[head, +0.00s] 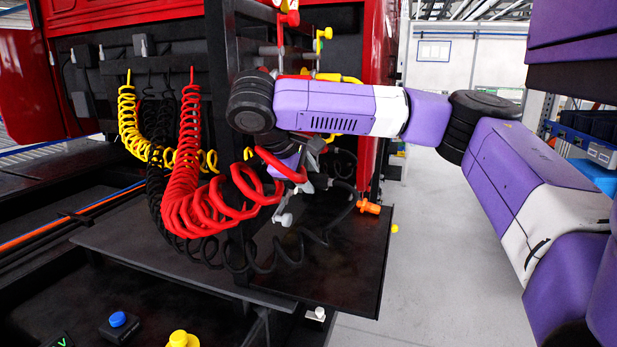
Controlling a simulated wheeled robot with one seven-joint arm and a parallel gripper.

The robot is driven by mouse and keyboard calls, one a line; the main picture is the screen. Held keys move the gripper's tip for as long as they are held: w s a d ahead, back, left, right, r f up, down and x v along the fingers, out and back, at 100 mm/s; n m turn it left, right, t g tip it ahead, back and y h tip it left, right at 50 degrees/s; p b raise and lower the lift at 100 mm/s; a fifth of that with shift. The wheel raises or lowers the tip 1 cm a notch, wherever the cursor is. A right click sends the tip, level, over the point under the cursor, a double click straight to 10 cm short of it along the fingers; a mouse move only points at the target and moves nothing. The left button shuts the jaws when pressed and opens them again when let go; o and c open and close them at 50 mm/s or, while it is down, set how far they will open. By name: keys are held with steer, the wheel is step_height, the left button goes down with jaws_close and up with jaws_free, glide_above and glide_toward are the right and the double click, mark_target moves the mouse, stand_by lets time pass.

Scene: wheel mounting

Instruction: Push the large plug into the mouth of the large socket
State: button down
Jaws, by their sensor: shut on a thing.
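My gripper (309,160) hangs below my wrist in front of the dark upright post, among the coiled hoses. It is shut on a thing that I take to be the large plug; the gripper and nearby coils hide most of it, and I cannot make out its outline. Black coiled cable runs close by, below the gripper. I cannot clearly pick out the large socket or its mouth; my wrist and forearm cover part of the post and panel. Whether plug and socket touch cannot be told.
Red (181,190), yellow (130,122) and black coiled hoses hang from the dark rear panel of a red vehicle. A dark platform (150,245) lies below. An orange fitting (368,206) sits right of the gripper. Blue (117,319) and yellow (180,339) buttons are in front. Floor at right is clear.

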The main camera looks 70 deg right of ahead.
steer(key=shift+w, duration=0.6)
steer(key=shift+w+p, duration=0.35)
steer(key=shift+p, duration=0.05)
steer(key=shift+w+a+r, duration=0.1)
steer(key=shift+w+a, duration=0.05)
steer(key=shift+w, duration=0.4)
steer(key=shift+w+p, duration=0.3)
steer(key=shift+w, duration=0.05)
steer(key=c, duration=0.9)
jaws_free()
steer(key=shift+c, duration=0.2)
